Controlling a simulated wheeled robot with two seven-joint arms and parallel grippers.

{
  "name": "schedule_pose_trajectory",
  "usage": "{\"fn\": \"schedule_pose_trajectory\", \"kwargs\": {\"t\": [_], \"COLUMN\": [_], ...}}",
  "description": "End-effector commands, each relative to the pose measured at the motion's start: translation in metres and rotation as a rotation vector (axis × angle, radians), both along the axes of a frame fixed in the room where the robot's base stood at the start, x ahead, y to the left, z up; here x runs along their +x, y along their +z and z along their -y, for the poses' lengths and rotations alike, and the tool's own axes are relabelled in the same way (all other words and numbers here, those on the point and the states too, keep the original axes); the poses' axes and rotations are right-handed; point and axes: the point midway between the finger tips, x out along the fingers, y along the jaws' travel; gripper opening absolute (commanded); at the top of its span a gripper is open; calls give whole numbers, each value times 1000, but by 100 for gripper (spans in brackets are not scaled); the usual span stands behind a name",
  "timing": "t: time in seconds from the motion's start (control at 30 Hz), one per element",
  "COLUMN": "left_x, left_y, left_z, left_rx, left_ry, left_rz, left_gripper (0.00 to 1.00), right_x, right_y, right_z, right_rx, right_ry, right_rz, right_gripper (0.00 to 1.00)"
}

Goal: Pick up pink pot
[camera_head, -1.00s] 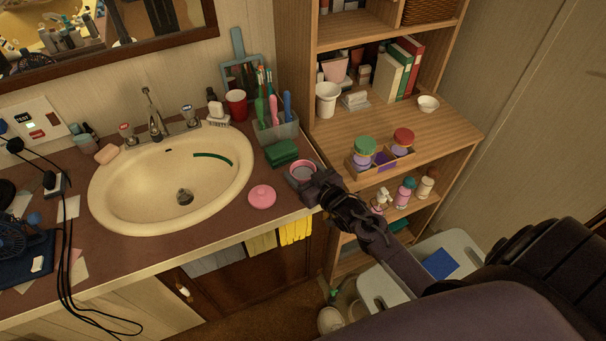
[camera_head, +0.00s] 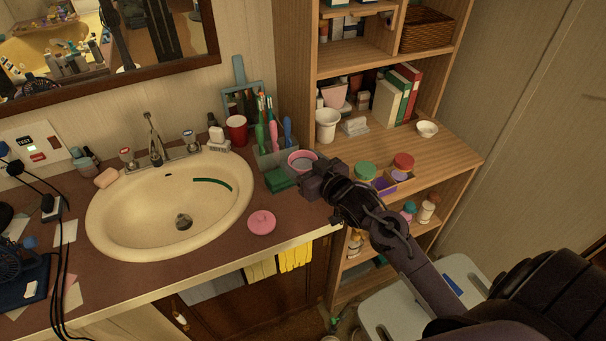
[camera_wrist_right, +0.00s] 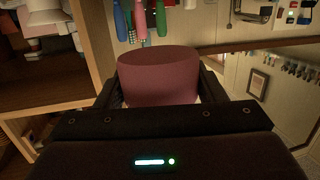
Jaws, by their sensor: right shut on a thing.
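The pink pot (camera_head: 301,161) is a small round open container in my right gripper (camera_head: 307,174), near the right end of the brown counter. In the right wrist view the pot (camera_wrist_right: 158,80) fills the space between the two fingers, and the right gripper (camera_wrist_right: 160,98) is shut on it. The pot looks raised above the counter, beside the toothbrush holder. My left gripper is not in view.
The sink (camera_head: 170,205) is at left. A grey toothbrush holder (camera_head: 272,155) and green sponges (camera_head: 281,180) stand close to the pot. A wooden shelf (camera_head: 450,150) with jars, a white cup (camera_head: 327,124) and books is at right. The counter around the lid is clear.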

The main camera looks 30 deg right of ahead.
Motion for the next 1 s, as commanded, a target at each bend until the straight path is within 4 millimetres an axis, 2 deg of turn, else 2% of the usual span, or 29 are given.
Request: {"fn": "schedule_pose_trajectory", "kwargs": {"t": [0.2, 0.5, 0.83, 1.0], "left_x": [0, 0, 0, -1], "left_y": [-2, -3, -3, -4], "left_z": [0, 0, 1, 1], "left_rx": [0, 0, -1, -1], "left_ry": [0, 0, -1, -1], "left_rz": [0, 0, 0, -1], "left_gripper": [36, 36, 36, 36], "right_x": [1, 0, 0, 1], "right_y": [25, 46, 55, 56], "right_z": [0, 0, -1, -14], "right_rx": [-1, 0, -1, -1], "right_ry": [1, 1, 2, 31], "right_rz": [3, 2, 1, 2], "right_gripper": [39, 39, 39, 39]}}
